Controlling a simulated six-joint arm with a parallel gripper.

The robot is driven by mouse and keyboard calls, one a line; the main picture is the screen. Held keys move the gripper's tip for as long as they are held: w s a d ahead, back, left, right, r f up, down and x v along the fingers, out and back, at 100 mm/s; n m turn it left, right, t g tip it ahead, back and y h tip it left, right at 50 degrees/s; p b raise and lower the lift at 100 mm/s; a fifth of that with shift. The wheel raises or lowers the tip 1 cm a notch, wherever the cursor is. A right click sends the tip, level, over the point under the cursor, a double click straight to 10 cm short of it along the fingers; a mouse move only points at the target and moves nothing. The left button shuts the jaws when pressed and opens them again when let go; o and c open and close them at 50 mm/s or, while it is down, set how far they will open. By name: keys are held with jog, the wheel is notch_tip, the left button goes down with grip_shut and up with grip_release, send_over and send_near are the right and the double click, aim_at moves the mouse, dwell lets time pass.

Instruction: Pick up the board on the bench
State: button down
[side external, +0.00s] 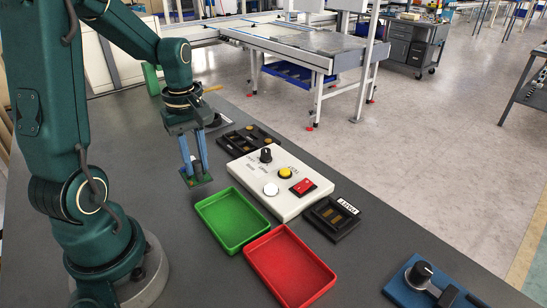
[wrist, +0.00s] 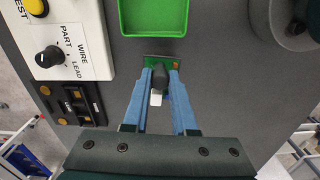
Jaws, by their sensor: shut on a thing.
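The board (side external: 196,182) is a small green circuit board with a dark cylindrical part and a white part on it. In the side view it is at my fingertips, left of the green tray and above the dark bench (side external: 160,215). Whether it touches the bench is unclear. My gripper (side external: 194,174) points down with its blue fingers shut on the board. In the wrist view, the board (wrist: 175,58) shows just beyond my fingertips (wrist: 162,72), partly hidden by the dark part between them.
A green tray (side external: 207,208) and a red tray (side external: 253,255) lie right of the board. Behind them is a white box (side external: 300,207) with a knob and buttons. Black fixtures (side external: 335,217) (side external: 248,140) flank it. A blue device (side external: 398,288) is at the lower right.

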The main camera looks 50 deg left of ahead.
aim_at(196, 162)
jog(key=shift+r, duration=1.85)
